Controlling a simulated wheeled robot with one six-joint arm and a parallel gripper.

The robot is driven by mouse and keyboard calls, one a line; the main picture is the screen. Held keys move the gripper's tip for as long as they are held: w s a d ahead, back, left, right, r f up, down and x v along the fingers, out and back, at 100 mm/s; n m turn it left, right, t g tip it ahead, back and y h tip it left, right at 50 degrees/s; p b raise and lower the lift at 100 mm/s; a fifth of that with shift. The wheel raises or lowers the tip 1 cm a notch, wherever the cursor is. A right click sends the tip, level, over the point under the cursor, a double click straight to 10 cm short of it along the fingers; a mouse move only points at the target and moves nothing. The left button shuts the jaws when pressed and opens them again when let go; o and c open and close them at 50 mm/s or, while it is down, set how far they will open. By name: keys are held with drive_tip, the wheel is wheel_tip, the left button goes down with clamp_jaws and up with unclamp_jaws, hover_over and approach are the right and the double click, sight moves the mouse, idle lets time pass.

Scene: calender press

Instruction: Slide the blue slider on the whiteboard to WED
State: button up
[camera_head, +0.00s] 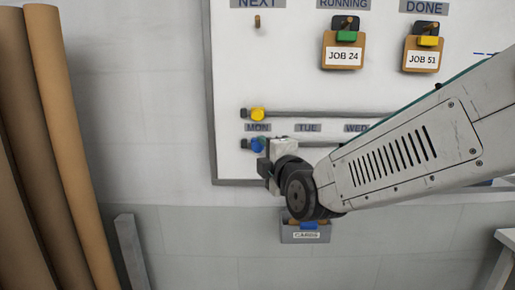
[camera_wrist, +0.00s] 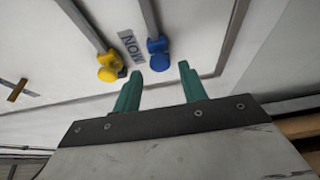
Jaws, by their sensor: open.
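The blue slider (camera_head: 257,145) is at the left end of the lower rail on the whiteboard (camera_head: 230,60), under the MON label (camera_head: 258,128). The WED label (camera_head: 356,128) is further right, partly behind my arm. The fingers are apart, with nothing held. I cannot tell whether they touch the slider.
A yellow slider (camera_head: 257,114) sits at the left end of the upper rail (camera_head: 320,114). The TUE label (camera_head: 308,128) is between MON and WED. A grey card box (camera_head: 290,236) hangs below the board. Brown rolls (camera_head: 60,120) stand left. My arm hides the lower rail's right part.

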sight(258, 148)
drive_tip(key=shift+x, duration=2.35)
clamp_jaws()
